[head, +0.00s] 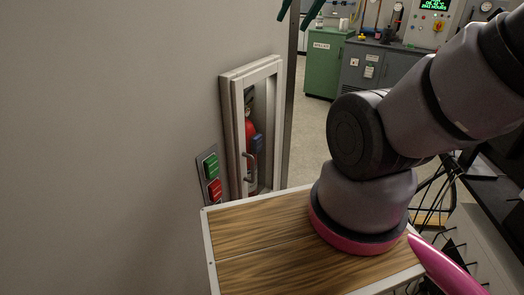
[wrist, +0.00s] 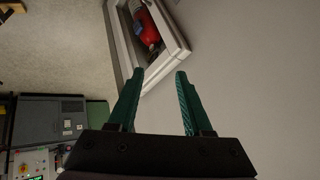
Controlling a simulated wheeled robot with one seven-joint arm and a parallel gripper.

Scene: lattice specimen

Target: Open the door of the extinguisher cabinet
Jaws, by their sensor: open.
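The extinguisher cabinet (head: 228,115) is a pale framed box on the wall, left of centre in the head view. Its door looks shut, with a red extinguisher (head: 251,135) showing inside and a small grey curved handle (head: 245,168) low on the front. In the wrist view the cabinet (wrist: 174,48) is at the top, turned, with the red extinguisher (wrist: 148,25) inside; I cannot make out the handle there. My gripper (wrist: 159,74) is open and empty, its teal fingers apart from the cabinet. The teal fingertips also show at the top edge of the head view.
A panel with a green button (head: 210,166) and a red button (head: 214,189) is on the wall left of the cabinet. A green cabinet (head: 325,62) and a grey cabinet (head: 368,70) stand at the back. Floor (head: 312,130) is clear beyond the wall's edge.

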